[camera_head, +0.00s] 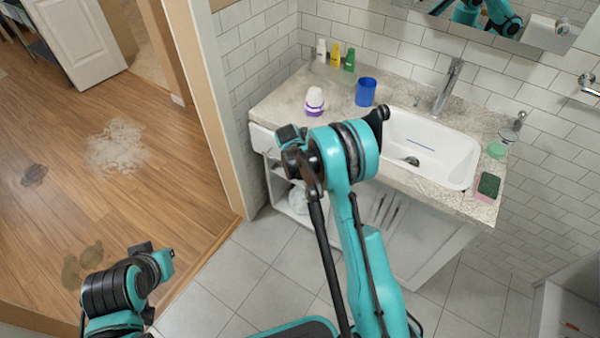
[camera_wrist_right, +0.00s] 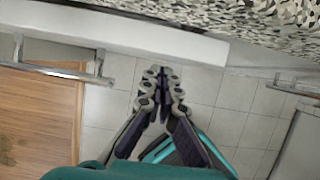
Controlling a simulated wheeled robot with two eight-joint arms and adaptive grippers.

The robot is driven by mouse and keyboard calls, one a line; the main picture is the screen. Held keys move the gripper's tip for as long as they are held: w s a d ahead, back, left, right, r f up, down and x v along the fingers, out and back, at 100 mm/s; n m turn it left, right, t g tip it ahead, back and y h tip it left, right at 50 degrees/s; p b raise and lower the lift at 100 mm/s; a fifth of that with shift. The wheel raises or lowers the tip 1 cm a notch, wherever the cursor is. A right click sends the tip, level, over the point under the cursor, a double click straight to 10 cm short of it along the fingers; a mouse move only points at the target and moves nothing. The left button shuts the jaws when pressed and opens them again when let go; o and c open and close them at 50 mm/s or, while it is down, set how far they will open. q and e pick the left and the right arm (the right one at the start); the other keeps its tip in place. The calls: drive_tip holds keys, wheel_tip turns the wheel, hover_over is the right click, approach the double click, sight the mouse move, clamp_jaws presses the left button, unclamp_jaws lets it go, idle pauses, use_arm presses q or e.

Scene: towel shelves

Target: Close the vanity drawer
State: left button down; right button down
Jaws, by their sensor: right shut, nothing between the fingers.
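The vanity drawer (camera_head: 262,141) is the white front below the left end of the speckled countertop (camera_head: 283,96). My right arm covers part of the vanity in the head view, and I cannot make out its fingers there. In the right wrist view, my right gripper (camera_wrist_right: 160,76) is shut and empty. Its tips point at the white drawer front (camera_wrist_right: 130,38), which stands out past the counter edge; I cannot tell if they touch. A metal handle (camera_wrist_right: 60,70) is on its left part. My left arm is at the lower left of the head view, its fingers not visible.
A white sink (camera_head: 425,150) is set in the counter. A blue cup (camera_head: 365,92), a purple-and-white bottle (camera_head: 314,101), several small bottles and a sponge (camera_head: 488,187) stand on it. A door frame is at left. Tiled floor (camera_head: 225,275) in front is mostly clear.

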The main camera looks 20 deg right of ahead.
drive_tip(key=shift+w+d, duration=0.15)
drive_tip(key=w+d, duration=0.1)
drive_tip(key=d, duration=0.1)
drive_tip(key=w+d, duration=0.1)
drive_tip(key=shift+w+d, duration=0.35)
drive_tip(key=shift+w, duration=0.05)
use_arm(q)
drive_tip(key=shift+s+a+f, duration=0.1)
use_arm(e)
drive_tip(key=shift+r, duration=0.1)
